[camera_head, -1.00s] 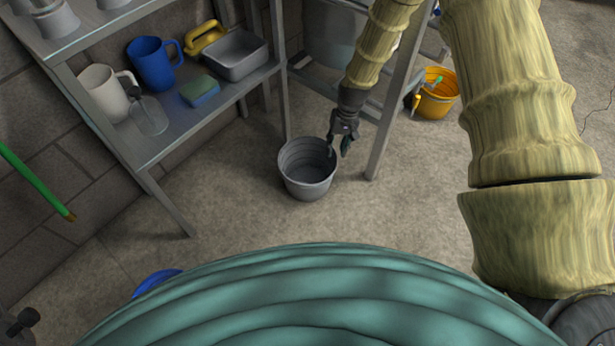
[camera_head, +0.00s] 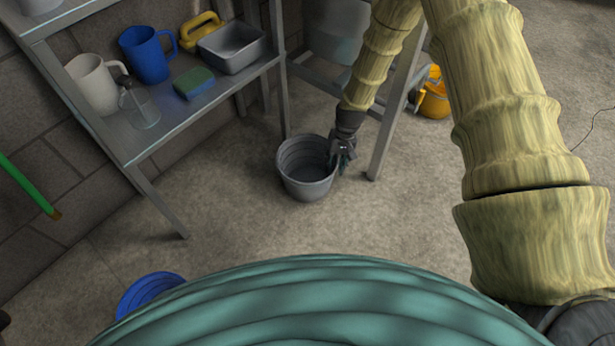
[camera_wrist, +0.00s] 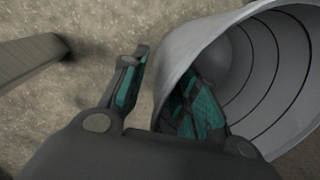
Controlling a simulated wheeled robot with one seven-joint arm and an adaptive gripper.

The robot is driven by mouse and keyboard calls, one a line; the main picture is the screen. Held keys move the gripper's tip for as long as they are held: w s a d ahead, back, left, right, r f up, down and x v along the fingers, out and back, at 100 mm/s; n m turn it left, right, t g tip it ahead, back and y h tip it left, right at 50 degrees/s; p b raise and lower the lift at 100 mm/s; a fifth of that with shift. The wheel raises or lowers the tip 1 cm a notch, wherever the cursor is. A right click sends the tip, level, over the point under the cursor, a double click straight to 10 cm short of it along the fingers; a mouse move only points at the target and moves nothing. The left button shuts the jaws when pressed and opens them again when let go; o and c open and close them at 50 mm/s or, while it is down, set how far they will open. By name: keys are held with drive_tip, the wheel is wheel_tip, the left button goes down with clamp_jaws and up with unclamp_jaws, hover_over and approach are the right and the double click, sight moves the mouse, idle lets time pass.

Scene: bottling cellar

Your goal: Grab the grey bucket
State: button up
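The grey bucket (camera_head: 306,178) stands upright on the floor in the middle of the head view. It is open at the top and looks empty. In the wrist view the bucket (camera_wrist: 250,75) fills the right side. My gripper (camera_head: 340,160) is at the bucket's right rim. In the wrist view my gripper (camera_wrist: 160,95) is open, with one finger outside the bucket wall and the other inside. The wall lies between the fingers, with a visible gap to the outer finger. The inner finger is partly hidden behind the rim.
A metal shelf (camera_head: 165,115) at the left holds a blue jug (camera_head: 150,55), a white jug (camera_head: 93,84), a sponge (camera_head: 194,83) and a grey tray (camera_head: 232,48). A stand leg (camera_head: 382,145) is close right of my gripper. A blue item (camera_head: 140,292) lies front left.

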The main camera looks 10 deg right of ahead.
drive_tip(key=shift+f, duration=0.4)
drive_tip(key=shift+r, duration=0.1)
drive_tip(key=shift+c, duration=0.2)
clamp_jaws()
